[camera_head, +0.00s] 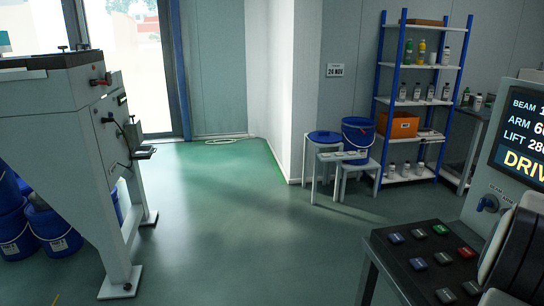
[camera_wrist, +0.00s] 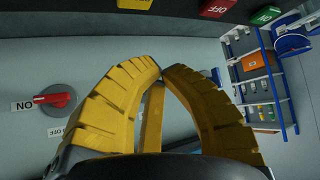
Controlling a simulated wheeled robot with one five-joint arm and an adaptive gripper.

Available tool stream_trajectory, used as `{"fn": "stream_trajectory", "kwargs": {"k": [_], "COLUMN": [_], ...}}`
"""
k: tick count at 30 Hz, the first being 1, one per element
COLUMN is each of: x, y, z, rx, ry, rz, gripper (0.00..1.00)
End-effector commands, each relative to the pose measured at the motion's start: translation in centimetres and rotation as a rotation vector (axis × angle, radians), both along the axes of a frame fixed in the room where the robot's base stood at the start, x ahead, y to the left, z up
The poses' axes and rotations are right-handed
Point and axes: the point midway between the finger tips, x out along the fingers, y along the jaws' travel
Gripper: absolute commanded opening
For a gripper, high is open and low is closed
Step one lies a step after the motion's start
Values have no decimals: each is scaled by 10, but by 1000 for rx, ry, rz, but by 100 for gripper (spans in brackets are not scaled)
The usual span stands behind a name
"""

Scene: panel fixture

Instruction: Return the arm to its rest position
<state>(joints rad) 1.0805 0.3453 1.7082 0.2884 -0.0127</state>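My gripper (camera_wrist: 162,70) shows in the wrist view as yellow ribbed fingers. The two outer fingers curve in until their tips nearly meet, and another yellow finger piece stands between them. I see no object held. A light grey panel fills the wrist view's left and middle. On it, a red rotary switch (camera_wrist: 53,100) has its handle pointing at the ON label. A red OFF button (camera_wrist: 214,8) and a green ON button (camera_wrist: 266,15) sit at the top, beside part of a yellow button (camera_wrist: 134,4). The fingers appear apart from these controls. My gripper is not visible in the head view.
In the head view, a grey machine on legs (camera_head: 75,150) stands at left, with blue buckets (camera_head: 52,227) beside it. A shelf (camera_head: 415,110) and small stools (camera_head: 345,165) stand back right. The green floor (camera_head: 215,240) between is clear.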

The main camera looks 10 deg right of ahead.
Motion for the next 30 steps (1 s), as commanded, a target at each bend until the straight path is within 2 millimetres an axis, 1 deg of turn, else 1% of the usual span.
{"fn": "stream_trajectory", "kwargs": {"k": [2,5,8,11,12,14,15,16,17,18,20,21,23,24,27,30], "x": [3,15,34,54,61,67,69,69,68,64,56,48,33,22,-4,-29], "y": [5,24,61,118,143,184,211,231,252,278,318,343,377,396,433,459], "z": [1,3,4,6,6,5,4,3,2,1,-3,-5,-10,-14,-21,-29], "rx": [4,16,45,85,103,130,148,160,173,190,213,228,248,259,279,293], "ry": [1,9,27,58,73,100,119,133,150,173,209,235,275,300,357,408], "rz": [9,44,112,208,253,323,370,406,441,490,565,615,687,729,821,895], "gripper": [0,0,0,0,0,0,0,0,0,0,0,0,0,0,0,0]}}
